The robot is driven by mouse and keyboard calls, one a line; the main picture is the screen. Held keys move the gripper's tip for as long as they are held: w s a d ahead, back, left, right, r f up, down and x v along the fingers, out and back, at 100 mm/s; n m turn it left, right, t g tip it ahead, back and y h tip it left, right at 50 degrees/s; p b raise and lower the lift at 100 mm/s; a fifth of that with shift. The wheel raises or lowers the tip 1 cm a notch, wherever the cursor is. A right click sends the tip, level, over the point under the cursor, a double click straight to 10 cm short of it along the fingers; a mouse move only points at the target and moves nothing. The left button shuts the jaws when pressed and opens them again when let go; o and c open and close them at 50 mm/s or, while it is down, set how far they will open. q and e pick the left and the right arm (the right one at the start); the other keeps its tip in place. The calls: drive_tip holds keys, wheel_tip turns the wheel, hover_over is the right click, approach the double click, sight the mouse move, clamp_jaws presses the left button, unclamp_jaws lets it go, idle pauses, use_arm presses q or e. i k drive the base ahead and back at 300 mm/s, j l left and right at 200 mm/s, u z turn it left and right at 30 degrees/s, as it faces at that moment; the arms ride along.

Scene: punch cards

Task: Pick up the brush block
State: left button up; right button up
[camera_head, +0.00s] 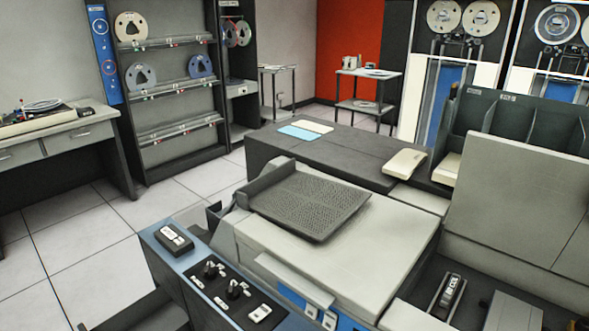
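No part labelled as a brush block can be read for certain. A small dark block with a white-lettered top (449,291) sits in a dark recess of the card machine at the lower right. It looks like the likeliest match, but I cannot confirm it. Another small black block with light marks (174,237) lies on the blue control panel (162,256) at the lower left. Neither gripper is visible in the head view, and nothing is seen touching either block.
The grey card machine (330,262) with a perforated dark tray (312,201) fills the middle. Black knobs (236,288) stand on the blue panel. A raised light cover (520,198) borders the recess. Dark card bins (505,115) stand behind it. The tiled floor (85,232) is open at left.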

sight(441, 311)
drive_tip(key=j+u, duration=0.6)
drive_tip(key=u, duration=0.15)
drive_tip(key=j+u, duration=0.4)
drive_tip(key=l+z, duration=0.1)
drive_tip(key=z, duration=2.4)
